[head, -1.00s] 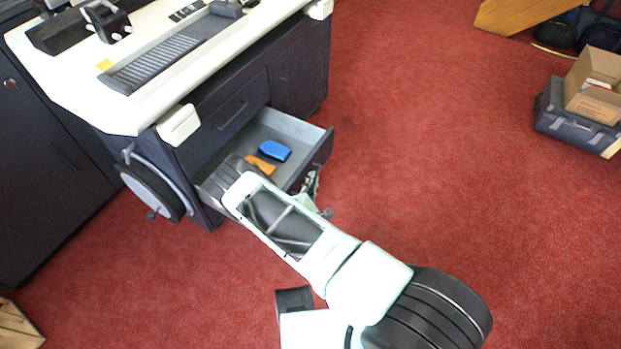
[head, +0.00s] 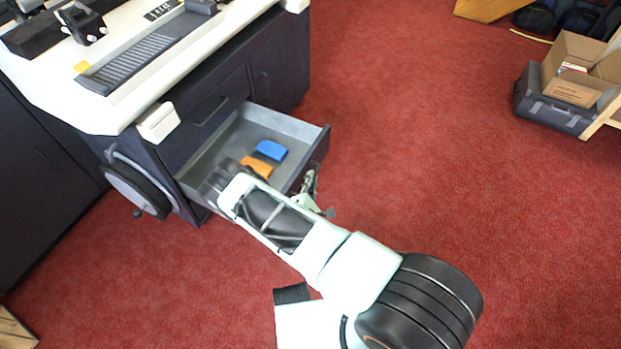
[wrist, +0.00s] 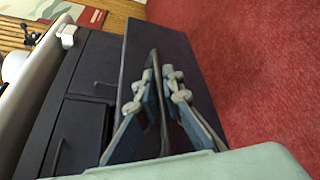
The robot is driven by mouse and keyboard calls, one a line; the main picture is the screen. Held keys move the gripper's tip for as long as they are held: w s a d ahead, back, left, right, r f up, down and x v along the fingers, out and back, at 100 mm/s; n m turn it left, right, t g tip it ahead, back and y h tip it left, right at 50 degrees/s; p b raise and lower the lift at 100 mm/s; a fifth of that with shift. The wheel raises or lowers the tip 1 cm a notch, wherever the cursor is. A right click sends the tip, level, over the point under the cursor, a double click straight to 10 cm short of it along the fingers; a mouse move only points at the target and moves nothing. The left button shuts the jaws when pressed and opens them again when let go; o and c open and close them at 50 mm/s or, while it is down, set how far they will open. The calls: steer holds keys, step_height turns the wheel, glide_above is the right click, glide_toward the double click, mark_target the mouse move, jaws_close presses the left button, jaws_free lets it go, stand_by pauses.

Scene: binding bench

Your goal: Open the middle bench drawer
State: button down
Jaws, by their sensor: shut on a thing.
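The bench drawer (head: 222,147) stands pulled out from the dark bench, below a shut drawer (head: 207,114). A blue item (head: 271,150) and an orange item (head: 257,166) lie inside it. My gripper (head: 311,183) is at the outer side of the drawer front, partly hidden by my arm in the head view. In the wrist view my gripper (wrist: 160,75) has its fingers on either side of the dark drawer handle (wrist: 153,62), shut on it. The contact at the fingertips is small and hard to see.
A white worktop (head: 95,95) with a wheel (head: 137,190) at its side tops the bench. Red carpet (head: 420,150) is clear in front and to the right. A cardboard box (head: 575,75) on a grey case (head: 550,105) stands at the far right.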

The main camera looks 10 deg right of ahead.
steer(key=c, duration=2.3)
jaws_free()
steer(key=shift+c, duration=0.2)
step_height(320, 180, up, 10)
